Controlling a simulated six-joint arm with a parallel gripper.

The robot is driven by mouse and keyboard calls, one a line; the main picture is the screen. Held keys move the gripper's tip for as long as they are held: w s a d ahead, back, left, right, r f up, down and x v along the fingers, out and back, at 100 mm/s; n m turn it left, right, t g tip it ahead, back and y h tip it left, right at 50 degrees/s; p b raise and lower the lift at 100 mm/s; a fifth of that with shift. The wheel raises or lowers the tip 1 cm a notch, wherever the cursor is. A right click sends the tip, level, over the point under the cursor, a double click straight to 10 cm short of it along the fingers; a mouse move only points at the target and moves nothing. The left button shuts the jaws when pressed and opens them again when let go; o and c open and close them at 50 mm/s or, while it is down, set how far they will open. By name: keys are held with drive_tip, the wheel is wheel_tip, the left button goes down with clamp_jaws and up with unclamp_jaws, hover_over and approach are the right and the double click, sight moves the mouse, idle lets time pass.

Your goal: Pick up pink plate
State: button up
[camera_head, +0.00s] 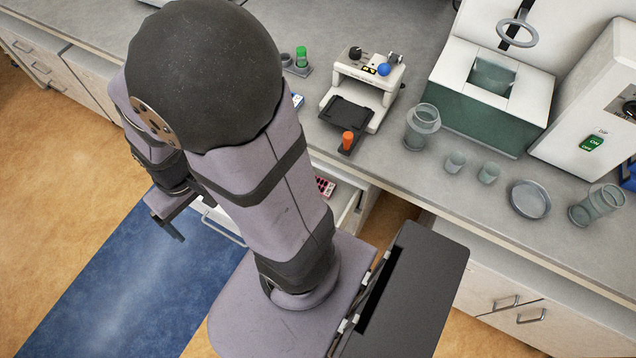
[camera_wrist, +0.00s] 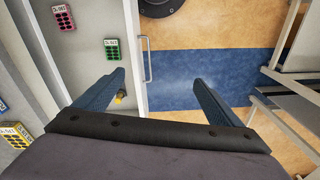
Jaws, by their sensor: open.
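The pink plate (camera_wrist: 63,17) is a small flat card with dark round wells and a white label. It lies at the upper left of the wrist view, in the open white drawer. In the head view a pinkish-red plate (camera_head: 325,187) shows in the drawer, partly hidden by my arm. My gripper (camera_wrist: 159,76) is open, with nothing between its fingers. It is over the drawer's front edge, apart from the pink plate. In the head view my gripper (camera_head: 170,217) is partly hidden.
A green plate (camera_wrist: 112,49) lies near the drawer handle (camera_wrist: 148,60). A yellow plate (camera_wrist: 15,135) is at the lower left. A small yellow object (camera_wrist: 120,97) is beside the left finger. The counter (camera_head: 455,190) holds glassware and lab devices. Blue floor (camera_wrist: 205,70) is clear.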

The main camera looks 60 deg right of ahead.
drive_tip(key=w+d+f+m+t, duration=0.1)
drive_tip(key=w+d+f+m, duration=0.45)
drive_tip(key=f, duration=0.25)
drive_tip(key=m+g+h+b, duration=0.2)
drive_tip(key=m+h+b, duration=0.1)
drive_tip(key=m+h, duration=0.6)
approach(321, 187)
drive_tip(key=shift+w+d+r+m+y, duration=0.15)
drive_tip(key=shift+w+d+m+y, duration=0.25)
drive_tip(key=shift+m+y, duration=0.25)
drive_tip(key=shift+s+d, duration=0.2)
drive_tip(key=shift+s, duration=0.35)
drive_tip(key=shift+p+x, duration=1.2)
drive_tip(key=shift+x, duration=2.55)
drive_tip(key=shift+w, duration=0.2)
drive_tip(key=shift+c, duration=0.6)
drive_tip(key=c, duration=1)
